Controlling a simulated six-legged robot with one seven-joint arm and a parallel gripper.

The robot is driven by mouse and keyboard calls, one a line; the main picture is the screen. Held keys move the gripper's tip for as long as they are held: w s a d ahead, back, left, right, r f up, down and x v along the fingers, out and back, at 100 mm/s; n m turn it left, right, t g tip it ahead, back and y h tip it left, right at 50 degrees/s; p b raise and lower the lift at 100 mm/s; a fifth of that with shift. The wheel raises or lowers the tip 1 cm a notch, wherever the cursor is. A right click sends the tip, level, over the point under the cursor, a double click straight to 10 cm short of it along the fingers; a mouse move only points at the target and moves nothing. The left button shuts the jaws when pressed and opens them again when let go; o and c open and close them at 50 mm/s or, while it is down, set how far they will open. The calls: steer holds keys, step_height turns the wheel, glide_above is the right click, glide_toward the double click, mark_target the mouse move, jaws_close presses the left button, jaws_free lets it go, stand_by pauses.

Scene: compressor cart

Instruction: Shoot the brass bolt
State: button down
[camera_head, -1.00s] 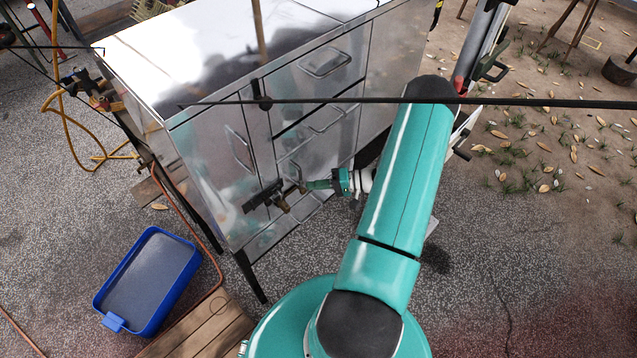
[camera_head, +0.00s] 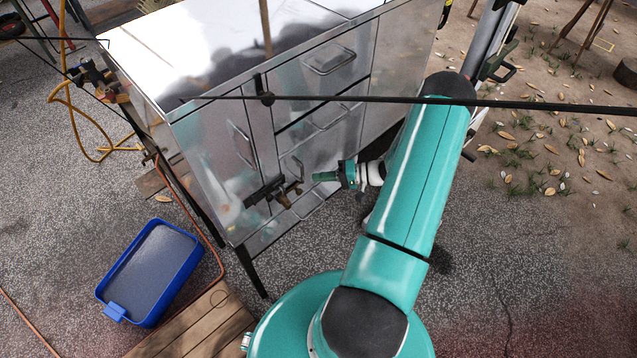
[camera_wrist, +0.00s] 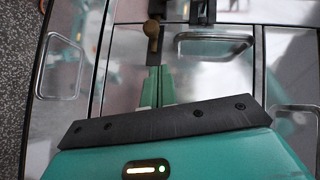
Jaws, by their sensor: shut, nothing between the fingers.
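The brass bolt (camera_head: 283,198) sits on a dark bar low on the front of the steel cabinet (camera_head: 215,150). Its round brass knob (camera_wrist: 152,29) shows near the top of the wrist view, just beyond my fingertips. My gripper (camera_head: 314,177) is to the right of the bolt in the head view, with a visible gap. In the wrist view my gripper (camera_wrist: 160,72) has its green fingers together and empty, pointing toward the knob. The far end of the bolt is cut off at the top of the wrist view.
Drawers with protruding handles (camera_head: 328,60) surround the bolt on the cabinet front. A blue tray (camera_head: 152,272) and wooden planks (camera_head: 195,325) lie on the ground at left. A dark rod (camera_head: 400,99) crosses the head view. Open pavement lies at lower right.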

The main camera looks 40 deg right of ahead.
steer(key=v, duration=1)
steer(key=shift+f, duration=0.1)
